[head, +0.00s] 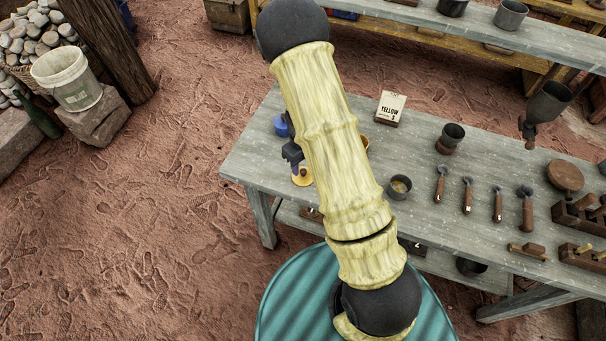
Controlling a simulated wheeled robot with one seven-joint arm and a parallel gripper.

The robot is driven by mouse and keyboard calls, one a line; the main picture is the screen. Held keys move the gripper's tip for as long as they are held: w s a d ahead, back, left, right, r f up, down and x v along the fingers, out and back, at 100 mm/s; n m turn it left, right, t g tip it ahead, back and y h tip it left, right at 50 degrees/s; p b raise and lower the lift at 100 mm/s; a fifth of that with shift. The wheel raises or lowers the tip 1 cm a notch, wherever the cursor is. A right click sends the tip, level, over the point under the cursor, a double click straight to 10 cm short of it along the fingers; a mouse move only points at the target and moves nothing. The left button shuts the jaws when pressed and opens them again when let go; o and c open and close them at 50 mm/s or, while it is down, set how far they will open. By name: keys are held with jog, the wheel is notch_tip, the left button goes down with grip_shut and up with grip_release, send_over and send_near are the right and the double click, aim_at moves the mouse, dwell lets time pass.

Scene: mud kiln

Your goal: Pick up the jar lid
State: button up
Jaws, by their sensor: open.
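A small yellow-tan round piece (302,179), which looks like the jar lid, is at the left end of the grey wooden table (250,168). My gripper (295,164) shows as a small dark shape just above it in the picture, partly hidden behind my pale arm. The gripper is open. It is close over the yellow piece, but I cannot tell whether its fingers touch or surround it. A blue object (281,125) shows just beyond the gripper, partly covered by the arm.
Several wooden-handled tools (467,196), a dark pot (452,137) and a brown disc (565,175) lie further right. Bare ground is left of the table.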

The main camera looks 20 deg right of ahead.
aim_at(303, 173)
notch_tip(303, 173, down, 4)
jog(key=shift+s+d+r, duration=0.1)
jog(key=shift+r, duration=0.15)
grip_shut()
dwell(0.3)
